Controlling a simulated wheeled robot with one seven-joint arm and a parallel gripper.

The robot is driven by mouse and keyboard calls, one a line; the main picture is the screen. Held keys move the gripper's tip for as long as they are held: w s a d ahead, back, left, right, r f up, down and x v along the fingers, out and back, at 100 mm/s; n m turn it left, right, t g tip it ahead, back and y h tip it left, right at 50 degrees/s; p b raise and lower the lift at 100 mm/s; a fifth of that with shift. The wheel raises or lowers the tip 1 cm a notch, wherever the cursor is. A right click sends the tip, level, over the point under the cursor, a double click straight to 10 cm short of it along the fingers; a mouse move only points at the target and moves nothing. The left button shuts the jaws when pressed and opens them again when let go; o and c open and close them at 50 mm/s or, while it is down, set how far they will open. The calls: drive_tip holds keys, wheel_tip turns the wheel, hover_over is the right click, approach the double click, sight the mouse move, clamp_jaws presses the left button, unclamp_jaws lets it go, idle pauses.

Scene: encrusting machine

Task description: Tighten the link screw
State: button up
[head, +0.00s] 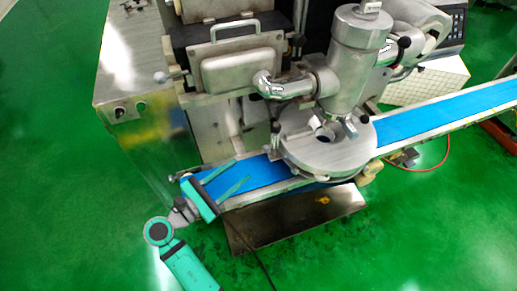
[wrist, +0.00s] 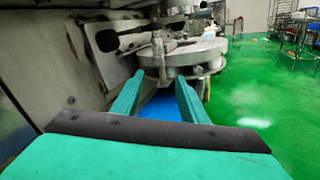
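My gripper (head: 243,169) is open and empty, with its two teal fingers spread over the blue conveyor belt, left of the round metal plate (head: 345,158). In the wrist view my gripper (wrist: 160,76) points at this plate (wrist: 200,54), and the fingertips appear apart from it. A small silver upright screw-like fitting (wrist: 158,45) shows at the plate's left side. In the head view a small dark upright fitting (head: 275,132) stands at the plate's left edge, and a metal screw head (head: 349,128) sits below the cylinder. I cannot tell which is the link screw.
The blue belt (head: 420,120) runs under the plate to the upper right. The metal cylinder (head: 350,60) and its elbow pipe (head: 275,85) stand above the plate. The steel machine cabinet (head: 130,70) is at left. Green floor is clear in front, besides a metal tray (head: 290,220).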

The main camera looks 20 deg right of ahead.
sight(265, 151)
drive_tip(key=x, duration=1)
drive_tip(key=shift+w, duration=0.25)
drive_tip(key=shift+d, duration=0.25)
drive_tip(key=shift+c, duration=0.4)
clamp_jaws()
